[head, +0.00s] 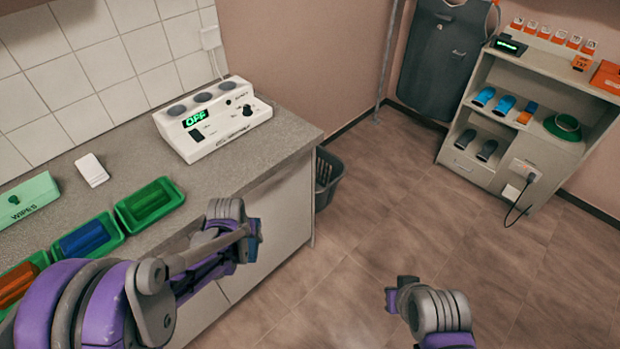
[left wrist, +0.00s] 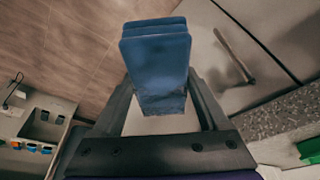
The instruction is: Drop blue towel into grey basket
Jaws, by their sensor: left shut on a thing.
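My left gripper (head: 254,240) is in front of the counter's cabinet side, left of the grey basket. In the left wrist view the same gripper (left wrist: 163,98) is shut on the blue towel (left wrist: 157,58), a folded stack sticking out beyond the fingers. The grey basket (head: 329,180) stands on the floor past the counter's right end, partly hidden by the counter. My right gripper (head: 391,297) is low over the floor, and its jaws are too unclear to read.
The counter (head: 225,168) holds a white control box (head: 215,125), a wipes box (head: 28,199) and green trays (head: 176,188) with coloured items. A shelf unit (head: 548,152) stands at right, with a grey apron (head: 442,60) hanging beside it. The floor between is clear.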

